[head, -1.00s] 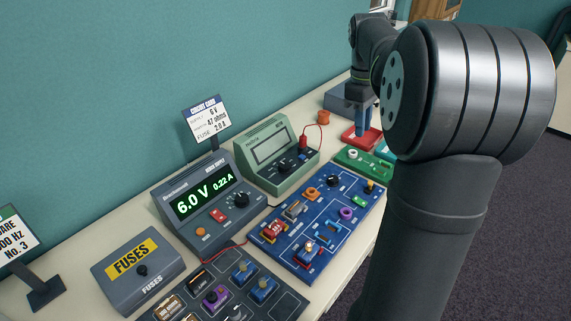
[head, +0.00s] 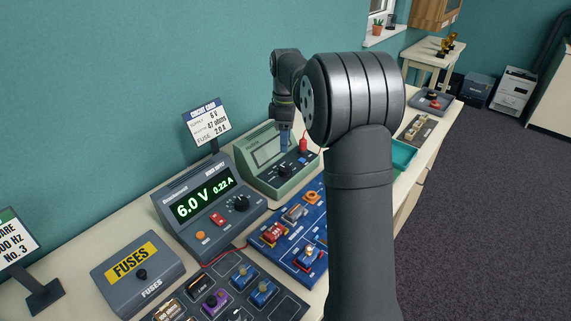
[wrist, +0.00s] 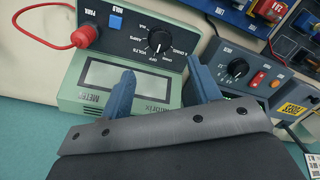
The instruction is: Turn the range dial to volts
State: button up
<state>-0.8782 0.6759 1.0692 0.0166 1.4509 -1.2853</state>
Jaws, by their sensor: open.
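The green meter (head: 285,187) stands behind the blue circuit board, beside the power supply. Its black range dial (head: 284,171) is on the front panel; the wrist view shows the dial (wrist: 158,41) with labels around it, VOLTS and OFF among them. The dial's white mark seems to point toward OFF, but it is small. My gripper (head: 284,148) is above the meter, fingers down, over the screen side of the dial. In the wrist view my gripper (wrist: 160,66) is open and empty, its fingertips spread to either side of the dial and apart from it.
The power supply (head: 174,227) reads 6.0 V and 0.22 A. The circuit board (head: 271,221) and fuse box (head: 118,288) are nearby.

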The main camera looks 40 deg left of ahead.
aim_at(285, 168)
jog(key=f, duration=0.9)
jog(key=shift+s+d+f, duration=0.15)
jog(key=shift+s+f, duration=0.05)
jog(key=shift+f, duration=0.15)
jog(key=shift+c, duration=0.5)
jog(key=c, duration=0.9)
jog(key=m, duration=0.3)
jog(key=shift+m, duration=2)
jog(key=shift+r, duration=0.1)
